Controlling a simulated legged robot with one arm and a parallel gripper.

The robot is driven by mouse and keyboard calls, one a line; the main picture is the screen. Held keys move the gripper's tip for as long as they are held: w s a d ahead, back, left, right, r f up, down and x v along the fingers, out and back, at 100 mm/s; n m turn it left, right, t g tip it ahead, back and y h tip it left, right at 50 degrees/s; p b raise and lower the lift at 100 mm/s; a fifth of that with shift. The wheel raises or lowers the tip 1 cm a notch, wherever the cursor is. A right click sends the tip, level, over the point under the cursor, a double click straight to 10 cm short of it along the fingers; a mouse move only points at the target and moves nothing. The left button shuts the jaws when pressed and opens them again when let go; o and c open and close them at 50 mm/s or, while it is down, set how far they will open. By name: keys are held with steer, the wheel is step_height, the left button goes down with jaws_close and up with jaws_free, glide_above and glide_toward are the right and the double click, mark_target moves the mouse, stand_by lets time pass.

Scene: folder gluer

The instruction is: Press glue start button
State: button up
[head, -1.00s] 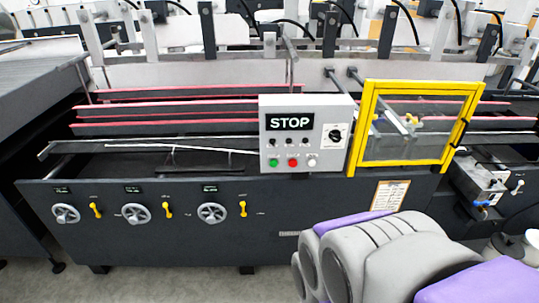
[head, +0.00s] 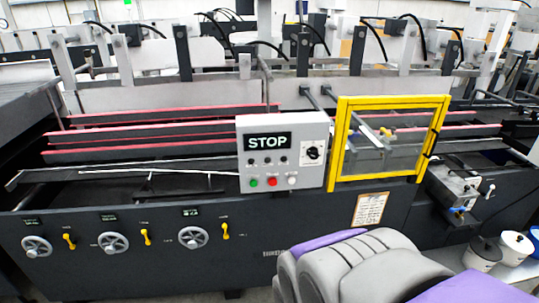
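A light grey control box (head: 284,152) stands on the front edge of the dark folder gluer (head: 290,225), near the middle of the head view. It has a black STOP display. Below the display is a row of small dark knobs, and under them a green button (head: 254,183), a red button (head: 273,182) and a white button (head: 292,181). A black rotary switch (head: 314,152) is on its right side. The button labels are too small to read. Part of my arm, grey and purple, shows at the bottom right, apart from the box. My gripper is not visible.
A yellow-framed clear guard (head: 386,182) stands right of the box. Handwheels (head: 193,237) and yellow levers (head: 226,231) stick out of the front panel at left. White buckets (head: 514,247) stand at the lower right. The space before the box looks clear.

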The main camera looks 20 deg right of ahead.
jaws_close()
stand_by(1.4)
